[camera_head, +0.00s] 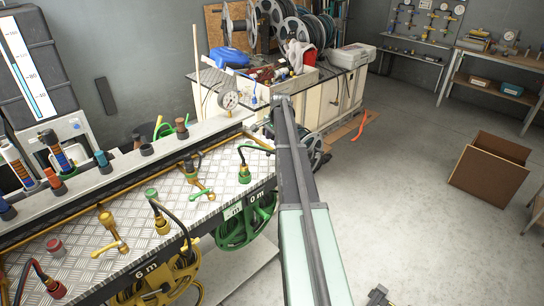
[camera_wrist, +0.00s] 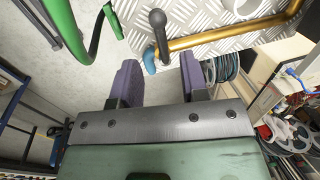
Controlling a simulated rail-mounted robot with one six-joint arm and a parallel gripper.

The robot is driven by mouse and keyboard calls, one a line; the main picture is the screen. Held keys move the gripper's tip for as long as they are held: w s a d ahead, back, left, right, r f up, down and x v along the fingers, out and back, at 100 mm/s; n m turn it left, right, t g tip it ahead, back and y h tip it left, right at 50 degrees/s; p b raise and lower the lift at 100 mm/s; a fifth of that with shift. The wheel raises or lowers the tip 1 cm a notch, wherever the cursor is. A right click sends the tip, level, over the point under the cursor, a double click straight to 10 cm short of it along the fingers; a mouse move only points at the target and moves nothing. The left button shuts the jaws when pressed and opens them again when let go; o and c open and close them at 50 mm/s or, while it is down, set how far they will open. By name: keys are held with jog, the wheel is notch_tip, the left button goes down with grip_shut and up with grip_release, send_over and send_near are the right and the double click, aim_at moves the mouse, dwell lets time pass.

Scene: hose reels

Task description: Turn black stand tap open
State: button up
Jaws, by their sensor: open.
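In the wrist view, a black lever with a rounded knob (camera_wrist: 158,20) stands at the end of a brass pipe (camera_wrist: 215,40), and I take it to be the black stand tap. A small blue tip (camera_wrist: 149,62) shows beside its lower end. My gripper (camera_wrist: 160,80) is open and empty, with two purple-grey fingers apart. The lever is ahead of the gap between the fingers, with no visible contact. In the head view my arm crosses the bench's right end; my fingers and most of the tap there are hidden.
The tread-plate bench (camera_head: 215,195) carries brass taps with green (camera_head: 202,192) and yellow (camera_head: 110,235) handles. A cluttered workbench (camera_head: 335,100) stands behind; the floor at right is mostly clear.

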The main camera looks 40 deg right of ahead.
aim_at(272, 151)
jog(key=f+b, duration=0.2)
jog(key=f, duration=0.1)
jog(key=w+f+b, duration=0.1)
jog(key=f+b, duration=0.2)
jog(key=f, duration=0.1)
jog(key=shift+w, duration=0.2)
jog(key=shift+r, duration=0.25)
jog(key=shift+c, duration=0.2)
grip_shut()
